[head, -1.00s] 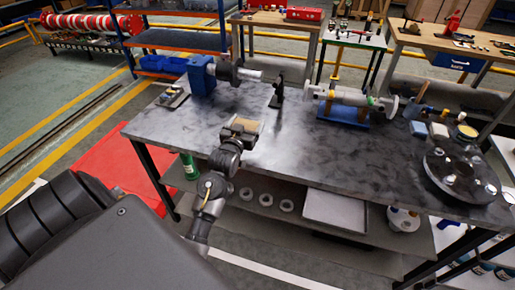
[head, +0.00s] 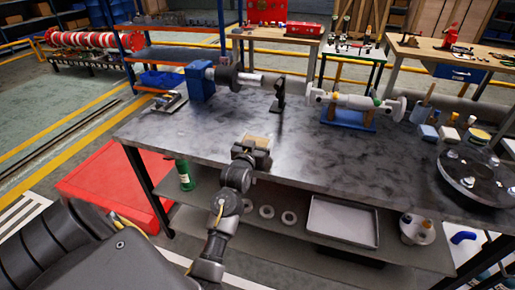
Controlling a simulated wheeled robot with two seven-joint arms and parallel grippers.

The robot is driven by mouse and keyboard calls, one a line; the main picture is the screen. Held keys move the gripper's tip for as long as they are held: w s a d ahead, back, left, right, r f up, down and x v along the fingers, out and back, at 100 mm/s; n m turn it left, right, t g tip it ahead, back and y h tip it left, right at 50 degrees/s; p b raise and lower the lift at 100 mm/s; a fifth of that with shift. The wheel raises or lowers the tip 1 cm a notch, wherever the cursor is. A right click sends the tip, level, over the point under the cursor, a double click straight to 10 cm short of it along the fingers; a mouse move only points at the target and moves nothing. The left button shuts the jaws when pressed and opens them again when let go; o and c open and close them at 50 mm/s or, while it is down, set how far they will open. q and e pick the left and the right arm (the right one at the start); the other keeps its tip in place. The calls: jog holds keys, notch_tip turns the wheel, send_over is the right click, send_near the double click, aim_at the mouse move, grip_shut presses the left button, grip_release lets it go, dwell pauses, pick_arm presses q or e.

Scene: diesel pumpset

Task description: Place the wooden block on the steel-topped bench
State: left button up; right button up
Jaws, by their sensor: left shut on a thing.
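The steel-topped bench (head: 335,157) fills the middle of the head view. My left gripper (head: 254,146) is over the bench's near edge, shut on the wooden block (head: 256,139). The block is small and tan, and its top face shows between the jaws. I cannot tell whether the block touches the bench top or is held just above it. My right gripper is not in view.
A blue pump unit (head: 199,82) stands at the bench's back left, a shaft assembly on a blue stand (head: 349,117) at the back right. A dark round flange (head: 470,172) sits at the right. The bench top around the block is clear. A red cabinet (head: 112,190) stands left below.

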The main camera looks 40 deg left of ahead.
pick_arm(q)
jog(key=shift+r, duration=0.1)
jog(key=o, duration=0.7)
jog(key=shift+o, duration=1.5)
jog(key=shift+s, duration=0.15)
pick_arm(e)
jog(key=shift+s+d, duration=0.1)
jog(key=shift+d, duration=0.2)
